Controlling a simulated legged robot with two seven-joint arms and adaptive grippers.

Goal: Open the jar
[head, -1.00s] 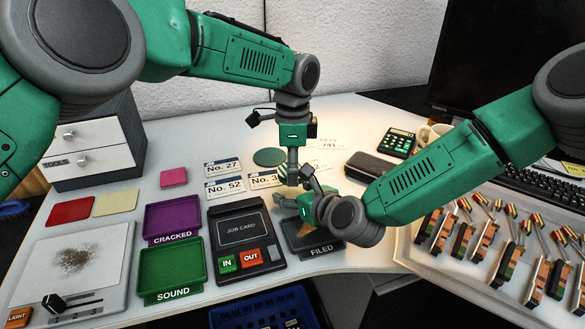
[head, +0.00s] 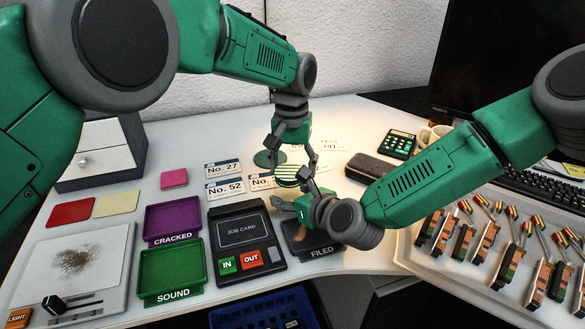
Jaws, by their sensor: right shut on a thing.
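The jar (head: 287,174) stands in the middle of the desk, with a green and pale striped top showing. Its lower part is largely hidden by my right gripper. My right gripper (head: 292,199) comes in from the right, low down, and is shut on the jar's near side. My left gripper (head: 292,158) is above the jar, pointing down, with its two fingers spread wide. It looks open and empty, just over the striped top; I cannot tell whether a finger touches it.
A green disc (head: 265,159) lies behind the jar. A dark case (head: 370,168) and a tray of piano hammers (head: 405,250) are to the right.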

